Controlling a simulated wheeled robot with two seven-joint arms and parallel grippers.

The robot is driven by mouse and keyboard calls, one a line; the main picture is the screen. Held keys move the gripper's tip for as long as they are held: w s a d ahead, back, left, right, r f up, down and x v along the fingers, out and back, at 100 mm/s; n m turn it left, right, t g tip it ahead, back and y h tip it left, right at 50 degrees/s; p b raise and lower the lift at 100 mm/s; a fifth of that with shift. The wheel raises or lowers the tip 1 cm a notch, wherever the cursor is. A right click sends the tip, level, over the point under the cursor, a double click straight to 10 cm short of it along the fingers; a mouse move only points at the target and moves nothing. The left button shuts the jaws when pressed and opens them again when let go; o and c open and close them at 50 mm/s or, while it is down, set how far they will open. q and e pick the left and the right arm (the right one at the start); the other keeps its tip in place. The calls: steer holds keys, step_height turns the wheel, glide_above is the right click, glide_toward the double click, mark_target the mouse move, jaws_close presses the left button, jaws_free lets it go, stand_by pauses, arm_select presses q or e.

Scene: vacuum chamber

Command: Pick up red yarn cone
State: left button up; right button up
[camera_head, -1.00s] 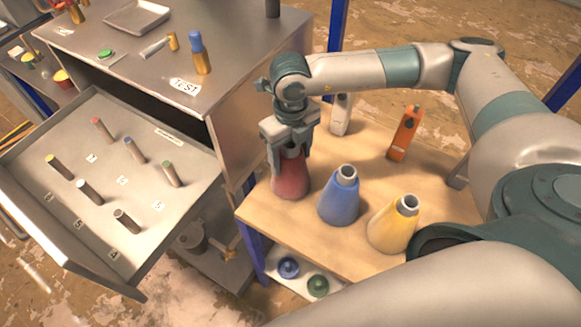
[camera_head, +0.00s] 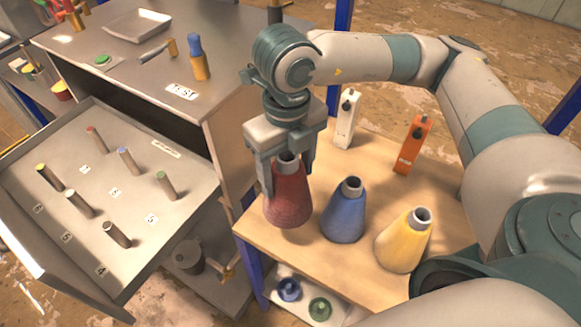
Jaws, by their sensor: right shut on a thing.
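The red yarn cone (camera_head: 288,201) is at the left end of the wooden tabletop, upright. My right gripper (camera_head: 287,170) points down from above with its fingers on both sides of the cone's narrow top and is shut on it. The cone appears lifted off the wooden tabletop (camera_head: 300,248), though its lower edge overlaps the wood in view, so the gap is hard to judge. My left gripper does not show.
A blue yarn cone (camera_head: 344,213) stands close to the right of the red one, and a yellow cone (camera_head: 403,242) beyond it. White (camera_head: 346,121) and orange (camera_head: 411,146) devices stand behind. A metal cabinet with an open drawer (camera_head: 140,235) is at left.

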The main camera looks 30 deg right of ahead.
mark_target(285, 184)
steer(key=shift+s+a+r+b, duration=0.2)
steer(key=shift+s+a+r, duration=0.3)
steer(key=shift+s, duration=0.2)
steer(key=shift+s+a+r+b, duration=0.15)
steer(key=shift+s+a+r, duration=0.25)
steer(key=shift+s+r, duration=0.2)
steer(key=shift+s+f, duration=0.1)
steer(key=shift+s, duration=0.05)
